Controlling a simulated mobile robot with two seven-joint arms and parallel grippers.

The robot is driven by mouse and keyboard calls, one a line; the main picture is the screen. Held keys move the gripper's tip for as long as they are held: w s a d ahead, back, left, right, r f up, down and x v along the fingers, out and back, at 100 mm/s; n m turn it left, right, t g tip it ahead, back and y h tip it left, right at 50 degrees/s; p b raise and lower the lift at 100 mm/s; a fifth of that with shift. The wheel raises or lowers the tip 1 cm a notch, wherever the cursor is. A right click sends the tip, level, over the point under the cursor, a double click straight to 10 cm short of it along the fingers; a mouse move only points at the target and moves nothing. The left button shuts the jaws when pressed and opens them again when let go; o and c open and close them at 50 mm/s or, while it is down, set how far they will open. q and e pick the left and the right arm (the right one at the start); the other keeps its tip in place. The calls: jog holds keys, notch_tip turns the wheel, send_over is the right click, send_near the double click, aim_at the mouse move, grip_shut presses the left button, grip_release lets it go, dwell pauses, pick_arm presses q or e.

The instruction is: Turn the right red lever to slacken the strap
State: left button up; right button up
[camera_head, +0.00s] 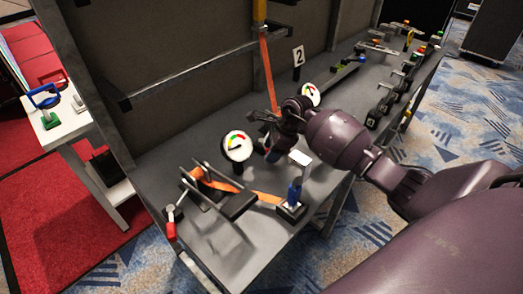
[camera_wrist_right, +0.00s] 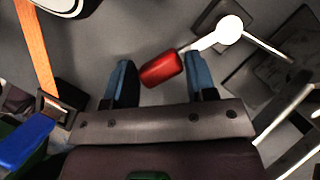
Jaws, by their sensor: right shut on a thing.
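My right gripper (camera_head: 272,138) reaches over the grey table beside the round gauge. In the right wrist view, its two blue fingertips (camera_wrist_right: 161,80) stand either side of a red lever handle (camera_wrist_right: 161,69), and the gripper is shut on it. The handle's metal arm runs up right to a round white pivot (camera_wrist_right: 229,29). In the head view this handle is hidden behind my gripper. Another red lever (camera_head: 171,231) hangs at the table's left front corner. An orange strap (camera_head: 267,72) runs down the back frame; orange strap (camera_wrist_right: 36,48) also shows in the wrist view. My left gripper is out of view.
A dial gauge (camera_head: 238,146) stands left of my gripper; another gauge (camera_head: 310,93) is behind it. Several clamps (camera_head: 393,88) line the right. Bare table (camera_head: 160,170) shows at left.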

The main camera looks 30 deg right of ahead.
jog(key=shift+d+f+n+g+b, duration=0.15)
jog(key=shift+d+n+g+b, duration=0.2)
jog(key=shift+n, duration=0.15)
jog(key=shift+d+n, duration=0.15)
jog(key=shift+n, duration=0.15)
jog(key=o, duration=1.3)
jog(key=shift+c, duration=0.2)
jog(key=shift+r, duration=0.25)
jog(key=v, duration=1)
jog(key=shift+d+r+p, duration=0.2)
jog(key=shift+r+p, duration=0.05)
jog(key=shift+p, duration=0.2)
jog(key=shift+s, duration=0.1)
